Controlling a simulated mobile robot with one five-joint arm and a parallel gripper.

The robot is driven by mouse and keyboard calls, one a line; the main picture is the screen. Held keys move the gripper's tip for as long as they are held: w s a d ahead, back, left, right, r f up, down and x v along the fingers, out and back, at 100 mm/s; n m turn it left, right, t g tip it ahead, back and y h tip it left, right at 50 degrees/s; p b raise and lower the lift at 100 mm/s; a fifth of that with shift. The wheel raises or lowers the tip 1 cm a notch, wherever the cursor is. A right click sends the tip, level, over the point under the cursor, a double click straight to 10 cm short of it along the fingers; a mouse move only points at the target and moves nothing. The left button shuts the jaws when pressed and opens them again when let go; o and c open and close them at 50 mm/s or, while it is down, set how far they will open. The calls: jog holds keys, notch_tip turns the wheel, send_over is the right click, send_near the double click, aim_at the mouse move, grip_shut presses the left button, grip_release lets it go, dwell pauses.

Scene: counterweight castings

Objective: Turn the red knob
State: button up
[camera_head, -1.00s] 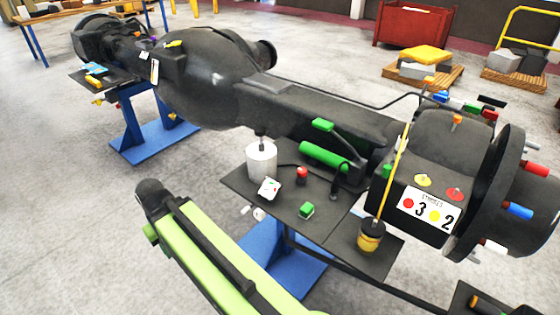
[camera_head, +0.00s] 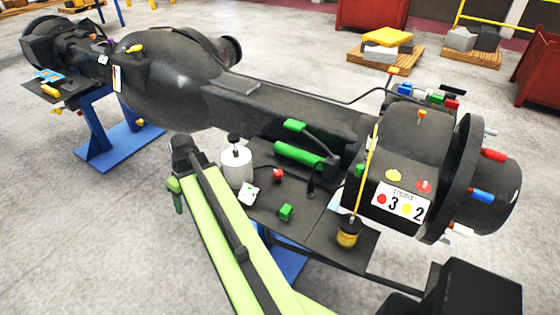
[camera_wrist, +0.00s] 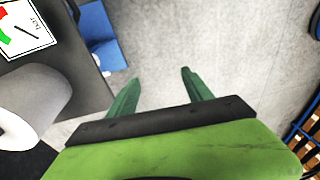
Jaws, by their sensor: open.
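A small red knob (camera_head: 278,174) stands on the dark shelf (camera_head: 268,208) in front of the axle casting, right of a white canister (camera_head: 236,167). I cannot tell for certain which red part is meant. My gripper (camera_wrist: 160,76) is open and empty in the wrist view, over bare floor beside the shelf. In the head view my green arm reaches up left of the canister, and the fingers are barely seen. No red knob shows in the wrist view.
A green block (camera_head: 286,212), a white card (camera_head: 249,194) and a yellow pot (camera_head: 347,235) with an upright yellow rod sit around the knob. The canister also shows at left in the wrist view (camera_wrist: 36,103). Blue stands (camera_head: 118,143) carry the casting. Floor at left is free.

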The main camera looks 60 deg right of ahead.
jog(key=s+d+r+t+p, duration=0.1)
jog(key=s+d+r+p, duration=0.15)
jog(key=d, duration=0.55)
jog(key=s+d+r+p, duration=0.1)
jog(key=s+d+r, duration=0.3)
jog(key=d, duration=0.5)
jog(key=t+h+p, duration=0.1)
jog(key=t+p, duration=0.1)
jog(key=p, duration=0.2)
send_near(278, 172)
jog(key=b+x, duration=0.8)
jog(key=b, duration=0.8)
jog(key=shift+d+f, duration=0.1)
jog(key=shift+f, duration=0.25)
jog(key=shift+w+r, duration=0.1)
grip_shut()
jog(key=shift+m+h, duration=0.4)
jog(key=shift+m, duration=0.5)
grip_release()
